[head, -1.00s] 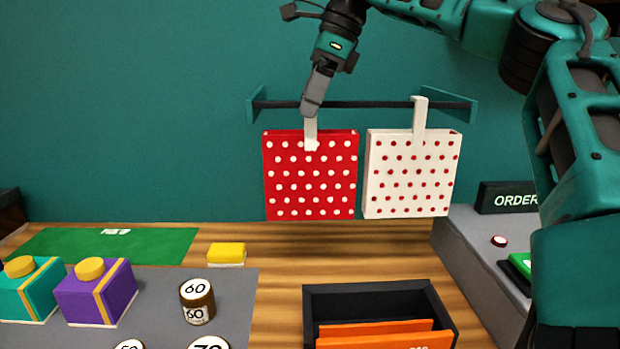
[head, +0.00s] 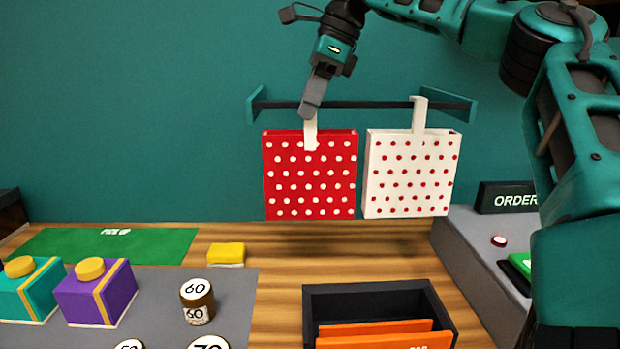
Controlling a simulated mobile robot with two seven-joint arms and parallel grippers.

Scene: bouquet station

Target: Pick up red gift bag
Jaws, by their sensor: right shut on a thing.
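The red gift bag (head: 310,180) with white dots hangs upright by a white strap from the dark rail on the back wall. My right gripper (head: 312,108) reaches down from above and is shut on the top of the bag's strap, at the rail. The fingers hide the strap's upper end, so I cannot tell whether it still rests on the rail. My left gripper is not in view.
A white bag with red dots (head: 410,178) hangs close on the right of the rail (head: 380,104). Below are a black box (head: 380,290) with orange cards, a yellow block (head: 226,253), a purple box (head: 97,297) and a numbered brown jar (head: 197,302). Bare wood lies under the bags.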

